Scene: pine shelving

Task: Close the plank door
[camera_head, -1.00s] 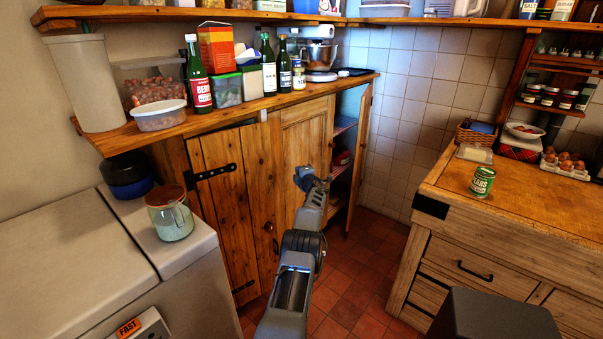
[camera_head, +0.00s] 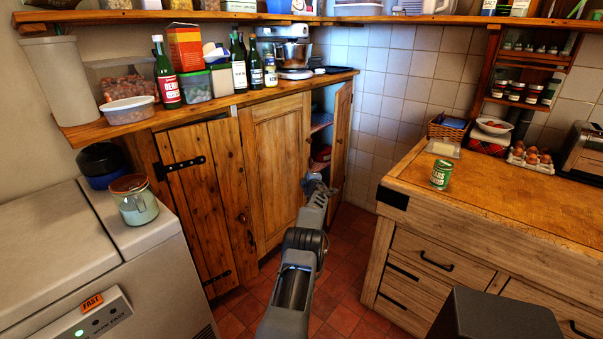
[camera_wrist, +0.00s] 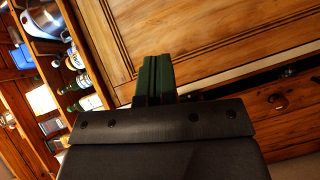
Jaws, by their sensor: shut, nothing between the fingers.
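The plank door (camera_head: 203,205) is the orange-brown door with black strap hinges on its left side, low in the cabinet at centre left. It looks nearly flush with the front; I cannot tell whether it is fully closed. Its small knob is near the right edge, and a round knob (camera_wrist: 278,101) also shows at the right in the wrist view. My gripper (camera_head: 314,181) is to the right of the plank door and apart from it, in front of the cabinet. In the wrist view its dark green fingers (camera_wrist: 155,76) are together and empty, before the panelled door.
A panelled door (camera_head: 277,165) stands beside the plank door. A further door (camera_head: 341,140) at the right is open, showing shelves. A white chest (camera_head: 60,240) is at the left and a wooden counter (camera_head: 480,200) at the right. Red floor tiles (camera_head: 345,285) lie clear between.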

